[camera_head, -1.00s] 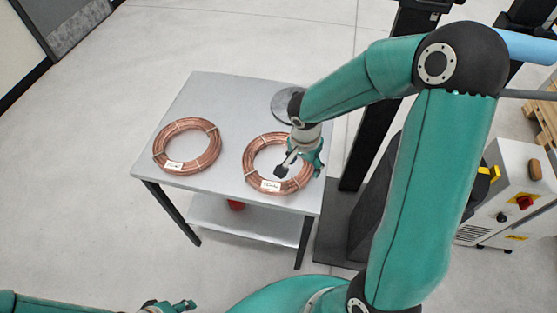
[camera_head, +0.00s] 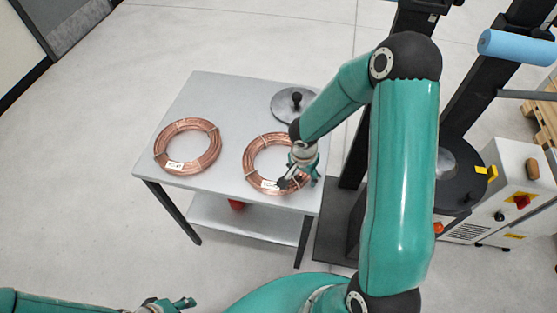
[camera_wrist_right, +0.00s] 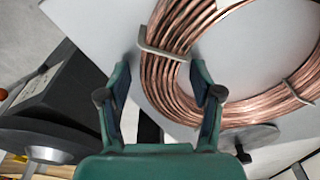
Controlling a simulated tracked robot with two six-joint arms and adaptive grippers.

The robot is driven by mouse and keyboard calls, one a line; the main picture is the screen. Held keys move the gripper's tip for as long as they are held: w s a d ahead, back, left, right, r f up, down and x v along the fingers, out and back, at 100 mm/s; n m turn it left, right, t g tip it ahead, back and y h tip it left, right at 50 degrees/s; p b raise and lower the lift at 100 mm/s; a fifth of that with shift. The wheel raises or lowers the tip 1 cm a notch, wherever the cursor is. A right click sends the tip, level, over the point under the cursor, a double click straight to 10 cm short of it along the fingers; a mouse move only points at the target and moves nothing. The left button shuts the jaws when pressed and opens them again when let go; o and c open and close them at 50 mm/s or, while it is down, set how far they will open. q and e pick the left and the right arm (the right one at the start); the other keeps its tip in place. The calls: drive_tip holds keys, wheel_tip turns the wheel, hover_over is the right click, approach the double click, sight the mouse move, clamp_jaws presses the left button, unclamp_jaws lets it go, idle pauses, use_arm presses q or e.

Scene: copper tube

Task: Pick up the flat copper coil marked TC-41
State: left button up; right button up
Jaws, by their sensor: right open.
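Two flat copper coils lie on a grey table (camera_head: 225,95): a left coil (camera_head: 160,150) and a right coil (camera_head: 256,152). Each carries a white label at its front, too small to read, so I cannot tell which is TC-41. My right gripper (camera_head: 299,184) is open over the front right part of the right coil and hides some of it. In the right wrist view, the right gripper's fingers (camera_wrist_right: 160,82) are spread, with the coil's copper ring (camera_wrist_right: 160,62) and a tie between and ahead of them. Contact is unclear. My left gripper (camera_head: 180,304) is at the bottom edge, its opening unclear.
A grey disc with a black knob (camera_head: 295,102) sits at the table's back right. A dark machine post (camera_head: 405,60) and a white control box (camera_head: 520,190) stand to the right. A red object (camera_head: 236,205) is on the lower shelf. Floor to the left is clear.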

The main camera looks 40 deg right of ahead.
clamp_jaws()
drive_tip(key=shift+w+r, duration=0.1)
drive_tip(key=shift+r, duration=0.05)
idle(0.4)
